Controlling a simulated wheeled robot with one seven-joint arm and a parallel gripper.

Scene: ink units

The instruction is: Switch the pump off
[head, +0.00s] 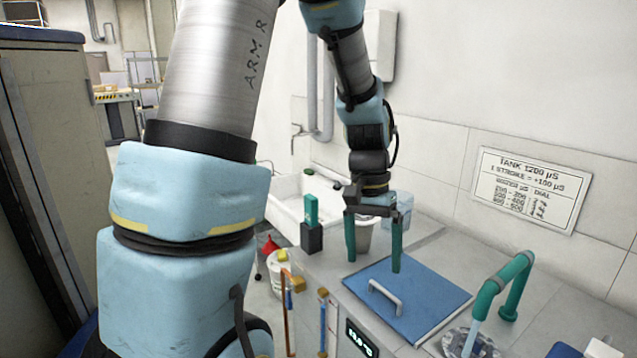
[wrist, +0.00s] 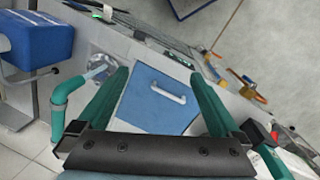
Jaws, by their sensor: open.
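My gripper (head: 373,258) is open and empty, with its two green fingers pointing down near the back left of a blue lid (head: 425,300). In the wrist view the lid (wrist: 147,108) shows between the fingers of my gripper (wrist: 159,75), its white handle toward the right. A green spout (head: 508,285) curves over a round basin (head: 470,345) at the right, with a pale blue stream below its mouth. I cannot make out which part is the pump's switch.
A wall sign (head: 528,188) gives tank strokes and dial values. Pipes with yellow fittings (head: 283,256) rise at the counter's left front. A white sink (head: 295,195) is behind.

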